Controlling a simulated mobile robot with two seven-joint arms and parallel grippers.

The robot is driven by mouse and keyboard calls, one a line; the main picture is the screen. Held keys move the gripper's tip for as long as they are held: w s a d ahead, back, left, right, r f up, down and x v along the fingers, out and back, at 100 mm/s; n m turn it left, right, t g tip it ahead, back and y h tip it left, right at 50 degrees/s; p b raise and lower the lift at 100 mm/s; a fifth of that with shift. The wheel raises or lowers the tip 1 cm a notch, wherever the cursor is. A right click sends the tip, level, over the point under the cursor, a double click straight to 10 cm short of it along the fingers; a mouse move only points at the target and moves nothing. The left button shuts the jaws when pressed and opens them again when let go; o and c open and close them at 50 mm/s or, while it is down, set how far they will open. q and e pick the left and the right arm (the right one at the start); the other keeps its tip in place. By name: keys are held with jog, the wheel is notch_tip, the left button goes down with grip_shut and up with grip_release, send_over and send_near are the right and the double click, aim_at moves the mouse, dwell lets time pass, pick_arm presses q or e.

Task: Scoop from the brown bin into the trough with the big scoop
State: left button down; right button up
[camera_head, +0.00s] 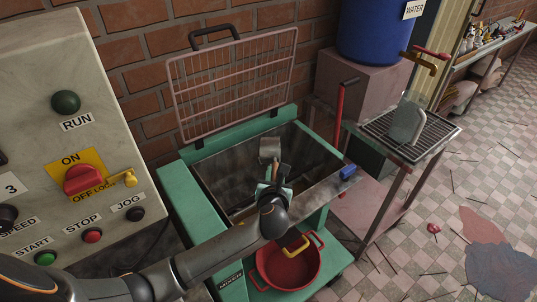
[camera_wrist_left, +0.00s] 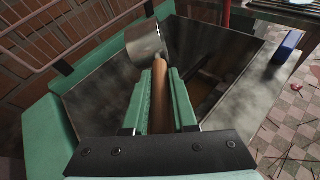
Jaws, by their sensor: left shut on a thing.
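The big scoop (camera_head: 270,150) has a grey metal head and a wooden handle. My left gripper (camera_head: 273,187) is shut on the handle and holds the scoop over the trough (camera_head: 228,168), the open metal hopper of the green machine. In the left wrist view, the handle (camera_wrist_left: 159,85) lies between the green finger pads of the left gripper (camera_wrist_left: 158,98), and the scoop's head (camera_wrist_left: 144,42) points away toward the trough's far side. I cannot tell whether the scoop holds anything. The trough's floor is dark and partly hidden by the arm. I cannot make out a brown bin. My right gripper is out of view.
A wire guard (camera_head: 235,82) stands raised behind the trough. A red pot (camera_head: 288,264) sits low in front. A control panel (camera_head: 75,150) fills the left. A metal rack table (camera_head: 385,150) and a blue water barrel (camera_head: 375,30) stand right. Open tiled floor lies beyond.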

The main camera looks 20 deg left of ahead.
aim_at(275, 165)
pick_arm(q)
jog(key=n+h, duration=0.1)
jog(key=n, duration=0.1)
jog(key=r+n+t+h, duration=0.1)
jog(key=shift+a+r+n, duration=0.1)
jog(key=shift+r+n, duration=0.05)
jog(key=shift+n, duration=0.25)
jog(key=shift+n+t+h+b, duration=0.3)
jog(key=shift+n+h+b, duration=0.1)
jog(key=shift+n, duration=0.2)
jog(key=n+t+h+b, duration=0.1)
jog(key=n+b, duration=0.1)
jog(key=r+n+t+b, duration=0.1)
jog(key=n+b, duration=0.1)
jog(key=n+t+h+b, duration=0.1)
jog(key=n+b, duration=0.1)
jog(key=n, duration=0.1)
jog(key=shift+r+h, duration=0.3)
jog(key=shift+r, duration=0.1)
jog(key=shift+r+n, duration=0.25)
jog(key=shift+n, duration=0.15)
jog(key=shift+r, duration=0.25)
jog(key=shift+s, duration=0.1)
